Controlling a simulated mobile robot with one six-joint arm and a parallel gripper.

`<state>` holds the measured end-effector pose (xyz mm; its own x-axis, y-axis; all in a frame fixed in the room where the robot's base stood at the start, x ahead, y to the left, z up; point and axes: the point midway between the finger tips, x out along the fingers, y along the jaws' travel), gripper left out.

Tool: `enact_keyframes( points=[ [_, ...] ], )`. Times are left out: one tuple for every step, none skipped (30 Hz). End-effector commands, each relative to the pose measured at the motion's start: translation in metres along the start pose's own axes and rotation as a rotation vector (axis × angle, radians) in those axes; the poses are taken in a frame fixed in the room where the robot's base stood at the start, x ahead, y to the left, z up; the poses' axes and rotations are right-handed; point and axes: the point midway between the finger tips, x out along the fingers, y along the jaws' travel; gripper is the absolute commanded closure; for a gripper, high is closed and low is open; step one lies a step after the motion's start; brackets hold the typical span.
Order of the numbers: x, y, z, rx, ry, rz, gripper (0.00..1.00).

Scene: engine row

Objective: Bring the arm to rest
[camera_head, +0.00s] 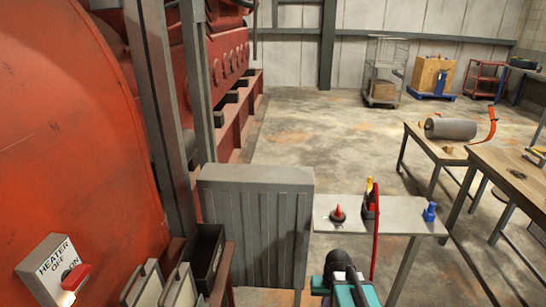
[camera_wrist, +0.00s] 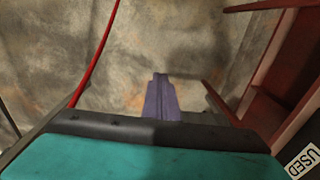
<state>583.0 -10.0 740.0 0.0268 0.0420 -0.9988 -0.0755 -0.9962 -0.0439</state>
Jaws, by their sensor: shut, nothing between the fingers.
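My gripper (camera_wrist: 160,78) shows in the wrist view as narrow purple-grey fingers, shut together with nothing between them. It points over a stained concrete floor and touches nothing that I can see. In the head view, the teal and black part of my arm is at the bottom edge, in front of the small grey table (camera_head: 400,213). The fingers cannot be made out in that view.
A ribbed grey panel (camera_head: 258,225) stands left of my arm. A heater switch box (camera_head: 55,268) is at lower left. The grey table carries a red-knobbed item (camera_head: 338,213) and a blue item (camera_head: 430,212). In the wrist view, red framework (camera_wrist: 265,65) is at right. Open floor lies beyond.

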Motion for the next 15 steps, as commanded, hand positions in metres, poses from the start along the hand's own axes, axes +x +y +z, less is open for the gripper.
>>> enact_keyframes(
  points=[
    [0.003,-0.003,0.011,-0.023,-0.007,0.012,1.00],
    [0.005,-0.005,0.016,-0.037,-0.011,0.020,1.00],
    [0.008,-0.006,0.021,-0.053,-0.015,0.029,1.00],
    [0.009,-0.007,0.026,-0.065,-0.017,0.035,1.00],
    [0.011,-0.008,0.030,-0.078,-0.020,0.043,1.00],
    [0.018,-0.008,0.033,-0.083,-0.027,0.047,1.00],
    [0.024,-0.007,0.035,-0.080,-0.035,0.046,1.00],
    [0.029,-0.006,0.038,-0.079,-0.042,0.046,1.00],
    [0.035,-0.006,0.041,-0.078,-0.050,0.046,1.00],
    [0.040,-0.005,0.045,-0.078,-0.058,0.046,1.00],
    [0.045,-0.005,0.048,-0.077,-0.065,0.046,1.00],
    [0.051,-0.004,0.053,-0.077,-0.075,0.046,1.00],
    [0.057,-0.003,0.056,-0.077,-0.084,0.046,1.00],
    [0.062,-0.003,0.060,-0.076,-0.092,0.047,1.00],
    [0.070,-0.001,0.066,-0.075,-0.103,0.047,1.00]
  ],
)
